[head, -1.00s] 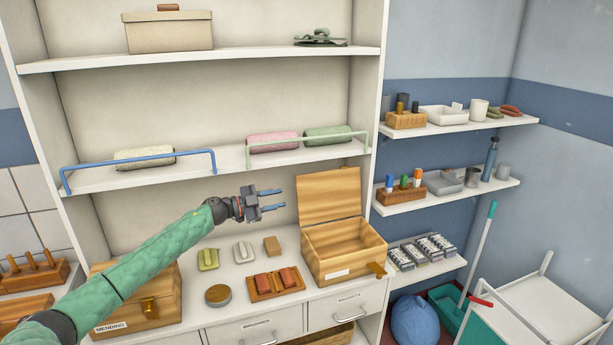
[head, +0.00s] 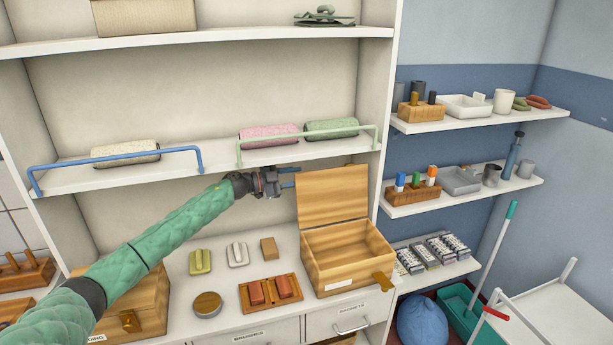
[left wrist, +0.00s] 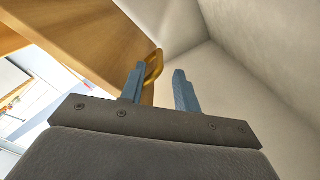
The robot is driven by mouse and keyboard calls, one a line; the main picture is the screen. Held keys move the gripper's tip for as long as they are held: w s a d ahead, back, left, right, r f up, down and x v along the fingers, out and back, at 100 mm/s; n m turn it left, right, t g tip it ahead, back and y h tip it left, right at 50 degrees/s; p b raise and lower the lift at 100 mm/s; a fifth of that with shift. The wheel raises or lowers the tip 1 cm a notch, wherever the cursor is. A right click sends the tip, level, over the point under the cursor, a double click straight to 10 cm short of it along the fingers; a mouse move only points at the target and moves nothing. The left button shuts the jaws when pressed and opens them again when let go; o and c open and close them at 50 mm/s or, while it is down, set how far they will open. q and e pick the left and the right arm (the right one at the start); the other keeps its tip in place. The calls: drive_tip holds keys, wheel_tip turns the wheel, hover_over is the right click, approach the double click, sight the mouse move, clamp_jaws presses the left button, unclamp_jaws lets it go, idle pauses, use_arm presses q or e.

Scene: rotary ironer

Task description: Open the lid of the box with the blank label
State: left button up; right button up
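The wooden box with the blank white label (head: 338,284) stands at the right of the counter. Its lid (head: 333,206) is raised and stands upright at the back of the open box (head: 352,266). My left gripper (head: 292,178) is beside the lid's upper left corner, its fingers apart and nothing seen between them. In the left wrist view, the two blue-grey fingers (left wrist: 160,90) are apart, with a wooden panel (left wrist: 95,35) and a brass-coloured piece (left wrist: 153,68) just beyond the left finger. I cannot tell whether they touch. My right gripper is out of view.
A second wooden box (head: 145,305), closed, stands at the left, partly behind my left arm. Between the boxes are an orange-brown tray (head: 271,308), a round tin (head: 207,304) and small blocks. The shelf with blue (head: 115,158) and green rails (head: 305,144) is above.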

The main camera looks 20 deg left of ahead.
sight(306, 175)
use_arm(q)
drive_tip(key=x, duration=0.3)
drive_tip(key=shift+w+d+f, duration=0.1)
drive_tip(key=shift+w+f, duration=0.15)
drive_tip(key=shift+w+d+r, duration=0.1)
drive_tip(key=shift+d+r, duration=0.05)
drive_tip(key=shift+d, duration=0.2)
clamp_jaws()
